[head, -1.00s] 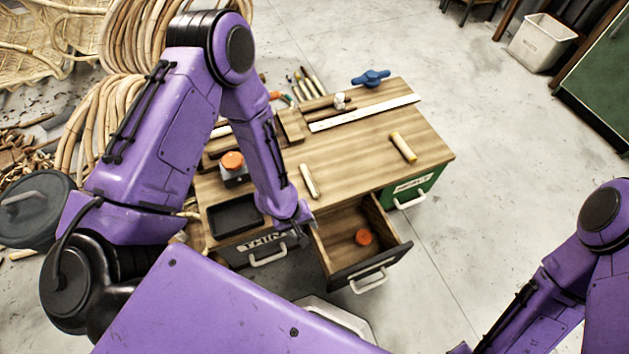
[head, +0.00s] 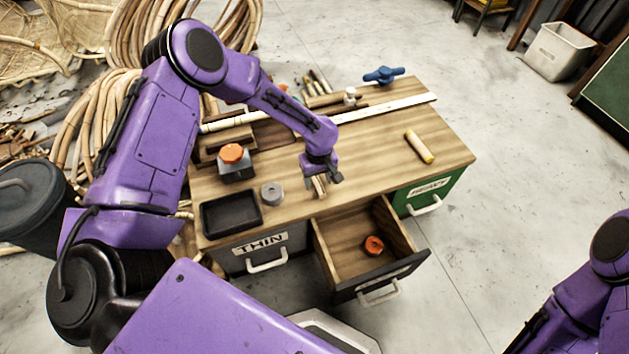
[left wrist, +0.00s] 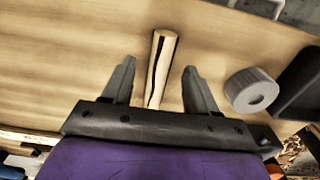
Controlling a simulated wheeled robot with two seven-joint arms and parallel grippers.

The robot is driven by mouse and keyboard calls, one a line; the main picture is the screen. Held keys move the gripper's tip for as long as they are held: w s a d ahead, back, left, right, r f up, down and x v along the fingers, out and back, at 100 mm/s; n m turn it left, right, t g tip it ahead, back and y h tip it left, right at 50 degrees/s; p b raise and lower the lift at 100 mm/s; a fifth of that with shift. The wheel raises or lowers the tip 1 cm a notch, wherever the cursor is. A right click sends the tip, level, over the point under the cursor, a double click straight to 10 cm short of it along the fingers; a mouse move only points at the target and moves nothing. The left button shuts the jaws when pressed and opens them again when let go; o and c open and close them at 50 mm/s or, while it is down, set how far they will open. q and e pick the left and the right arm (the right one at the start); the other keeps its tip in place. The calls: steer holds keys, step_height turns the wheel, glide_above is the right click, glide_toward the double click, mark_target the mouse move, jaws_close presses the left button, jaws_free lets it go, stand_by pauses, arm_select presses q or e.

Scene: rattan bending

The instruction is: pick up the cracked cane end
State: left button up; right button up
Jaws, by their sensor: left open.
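In the left wrist view, the cracked cane end (left wrist: 162,66) is a short pale stick with a long dark split along it. It lies on the wooden worktop (head: 380,160). My left gripper (left wrist: 159,68) is open, with one finger on either side of the cane end and visible gaps to it. In the head view, the left gripper (head: 322,180) is above the cane end (head: 319,188), which it mostly hides. Whether the fingers reach the worktop's height I cannot tell. My right gripper is out of view.
Another short cane piece (head: 419,146) lies to the right. A grey roll (head: 271,193), a black tray (head: 231,214) and an orange-topped block (head: 235,163) stand to the left. An open drawer (head: 370,255) holding an orange round piece juts out below the front edge.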

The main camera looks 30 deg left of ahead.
arm_select(q)
steer(key=shift+f, duration=0.95)
steer(key=shift+r, duration=0.1)
jaws_close()
steer(key=shift+r, duration=0.1)
